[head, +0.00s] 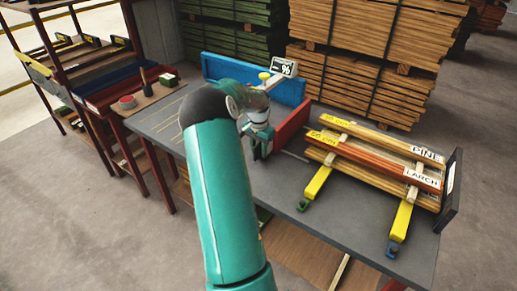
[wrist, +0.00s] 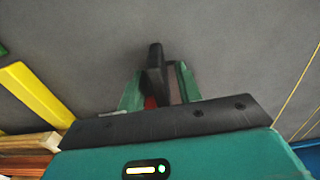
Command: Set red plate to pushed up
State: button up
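The red plate (head: 293,124) stands on edge on the grey bench, meeting the blue board near its back end. My gripper (head: 262,143) is low over the bench at the plate's near left end, and partly hides it. In the wrist view, my gripper's two green fingers (wrist: 160,86) stand apart on either side of an upright dark piece (wrist: 155,66). A bit of red shows below that piece. A grey gap shows between the dark piece and the right finger. Contact with the left finger cannot be told.
The blue board (head: 285,90) stands at the bench's back, near a percent sign (head: 284,67). Labelled wood strips (head: 372,160) lie on yellow bars (head: 317,184) at right, by a dark end plate (head: 450,187). A red-framed rack (head: 75,75) is at left.

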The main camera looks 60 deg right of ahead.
jog(key=shift+f, duration=0.1)
grip_shut()
jog(key=s, duration=0.3)
jog(key=s+a, duration=0.1)
jog(key=s, duration=0.6)
jog(key=shift+s+a, duration=0.1)
jog(key=shift+a, duration=0.2)
grip_release()
notch_tip(320, 180, up, 14)
dwell(0.7)
